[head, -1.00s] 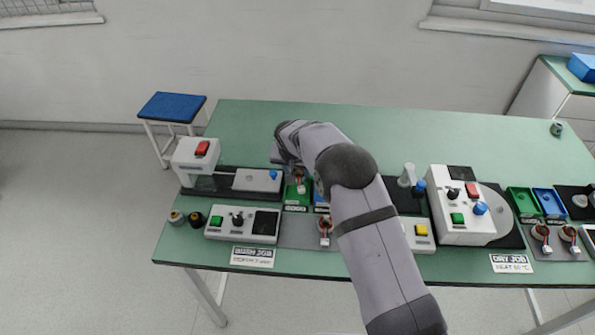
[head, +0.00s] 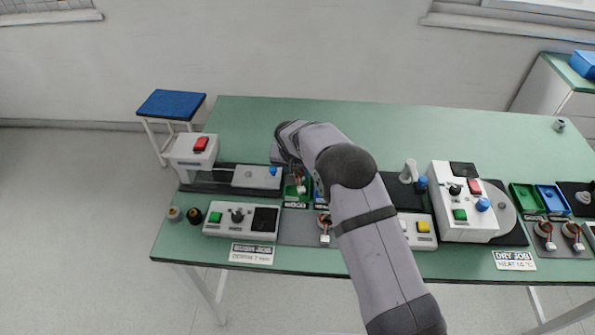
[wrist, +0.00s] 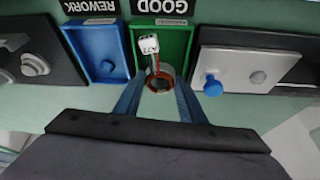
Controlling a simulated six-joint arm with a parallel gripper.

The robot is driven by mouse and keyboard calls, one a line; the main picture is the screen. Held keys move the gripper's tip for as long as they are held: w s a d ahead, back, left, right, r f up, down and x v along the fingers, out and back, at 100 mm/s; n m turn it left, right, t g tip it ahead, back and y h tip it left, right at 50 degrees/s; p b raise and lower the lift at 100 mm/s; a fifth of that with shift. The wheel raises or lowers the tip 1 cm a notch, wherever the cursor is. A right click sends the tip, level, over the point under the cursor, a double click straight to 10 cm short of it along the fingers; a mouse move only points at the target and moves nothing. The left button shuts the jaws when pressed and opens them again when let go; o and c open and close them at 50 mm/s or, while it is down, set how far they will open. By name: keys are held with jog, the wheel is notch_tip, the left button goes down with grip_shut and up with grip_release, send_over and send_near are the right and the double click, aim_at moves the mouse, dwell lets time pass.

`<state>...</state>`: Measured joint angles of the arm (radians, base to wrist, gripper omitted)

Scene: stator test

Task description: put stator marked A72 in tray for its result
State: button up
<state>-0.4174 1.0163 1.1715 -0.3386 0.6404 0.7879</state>
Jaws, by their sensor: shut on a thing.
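The stator marked A72 (wrist: 160,84), a metal ring with red-brown winding and a white tag (wrist: 150,45), is between my gripper's blue fingers (wrist: 160,96) in the wrist view. My gripper is shut on it. The stator and tag are over the green tray labelled GOOD (wrist: 178,38). I cannot tell whether the stator touches the tray floor. The blue tray labelled REWORK (wrist: 97,72) is beside it, left in the wrist view. In the head view the green tray (head: 289,196) shows at the fingers, and my arm partly hides the area.
A pale fixture with a blue knob (wrist: 250,68) stands close beside the green tray. A second station (head: 462,205) with its own green tray (head: 526,198) and blue tray (head: 552,199) is at the right.

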jog(key=shift+f+b, duration=0.35)
jog(key=shift+b, duration=0.15)
dwell(0.3)
jog(key=o, duration=1.3)
jog(key=shift+c, duration=0.2)
jog(key=shift+r, duration=0.15)
